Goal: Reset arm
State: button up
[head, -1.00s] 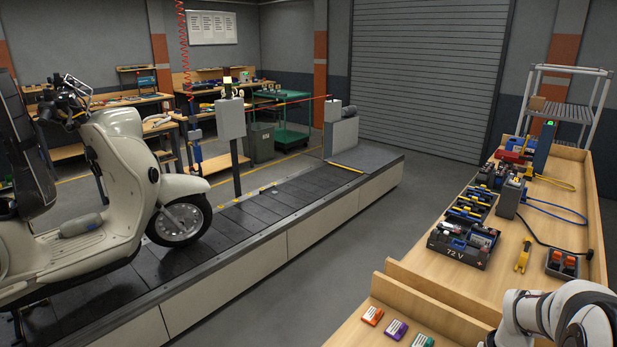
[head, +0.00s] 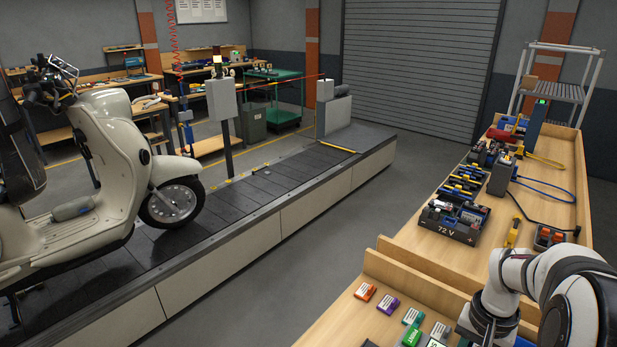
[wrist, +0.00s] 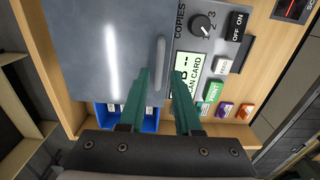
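My gripper (wrist: 161,76) shows in the wrist view, with two green fingers apart and nothing between them. The fingertips are over a bench-top machine with a large grey panel (wrist: 100,50) and a grey bar handle (wrist: 160,62) just beyond the tips. A blue tray (wrist: 112,117) is partly hidden behind the left finger. Beside the panel are a COPIES knob (wrist: 201,24), an ON OFF switch (wrist: 237,24), a "SCAN CARD" display (wrist: 190,68) and a green PRINT button (wrist: 214,91). In the head view my arm is at the lower right; the gripper itself is out of that view.
Orange (head: 364,292), purple (head: 388,304) and teal (head: 412,317) blocks line the near bench. A 72 V case (head: 452,222) and tools sit on the raised bench behind. A cream scooter (head: 112,150) stands on the slat conveyor (head: 250,206). The floor between is clear.

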jog(key=shift+r, duration=1.3)
